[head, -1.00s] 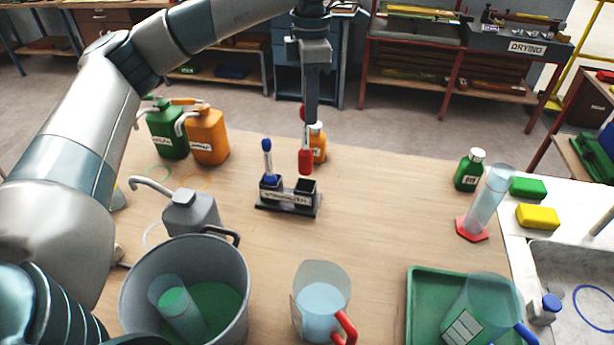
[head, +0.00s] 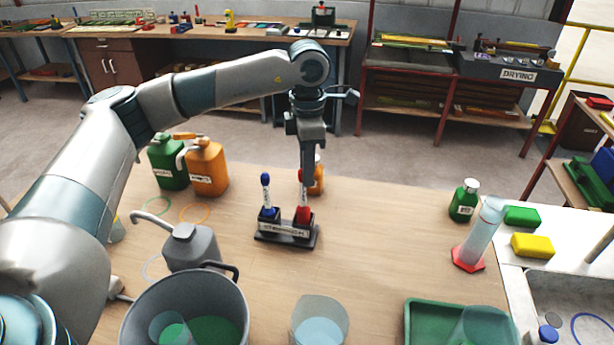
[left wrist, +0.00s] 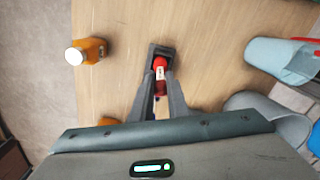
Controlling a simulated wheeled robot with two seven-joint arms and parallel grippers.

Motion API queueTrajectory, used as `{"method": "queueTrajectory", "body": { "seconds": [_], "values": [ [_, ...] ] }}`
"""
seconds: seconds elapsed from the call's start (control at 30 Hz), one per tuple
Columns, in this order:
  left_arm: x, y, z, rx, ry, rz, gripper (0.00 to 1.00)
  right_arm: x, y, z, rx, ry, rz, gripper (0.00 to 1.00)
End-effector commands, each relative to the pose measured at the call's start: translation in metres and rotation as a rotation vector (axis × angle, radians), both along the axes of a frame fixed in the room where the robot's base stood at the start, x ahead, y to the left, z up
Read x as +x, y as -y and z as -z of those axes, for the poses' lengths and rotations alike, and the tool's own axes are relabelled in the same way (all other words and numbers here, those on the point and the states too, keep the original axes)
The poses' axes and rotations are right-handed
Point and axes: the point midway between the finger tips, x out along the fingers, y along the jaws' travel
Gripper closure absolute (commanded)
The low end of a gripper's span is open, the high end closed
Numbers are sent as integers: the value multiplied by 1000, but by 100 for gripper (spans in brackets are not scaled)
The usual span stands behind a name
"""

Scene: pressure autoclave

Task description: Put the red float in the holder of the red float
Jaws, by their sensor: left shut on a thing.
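The red float (head: 303,213) is upright, with its red bulb down at the right-hand socket of the black two-socket holder (head: 287,238). The lower part of the bulb looks hidden inside the socket. My left gripper (head: 304,178) points down and is shut on the red float's stem above the bulb. A blue float (head: 267,195) stands in the left-hand socket. My right gripper is not in view.
An orange bottle (head: 317,178) stands close behind the holder. Green (head: 168,163) and orange (head: 207,168) jugs and a grey can (head: 191,247) are to the left. A bucket (head: 190,300) and a clear jug (head: 319,322) are in front.

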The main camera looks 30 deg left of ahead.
Motion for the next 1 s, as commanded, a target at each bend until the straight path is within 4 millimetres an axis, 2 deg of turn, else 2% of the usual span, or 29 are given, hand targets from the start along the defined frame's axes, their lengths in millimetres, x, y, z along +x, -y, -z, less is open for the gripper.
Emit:
{"method": "queueTrajectory", "body": {
  "seconds": [0.2,0.63,0.67,0.73,1.0],
  "values": [
    [0,0,22,1,-2,0,100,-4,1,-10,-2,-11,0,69],
    [0,0,29,0,0,0,100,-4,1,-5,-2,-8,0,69],
    [0,0,29,0,0,0,83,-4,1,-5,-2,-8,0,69],
    [0,0,27,0,0,0,67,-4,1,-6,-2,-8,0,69],
    [0,0,27,0,0,0,67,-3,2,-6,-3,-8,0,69]
  ]
}}
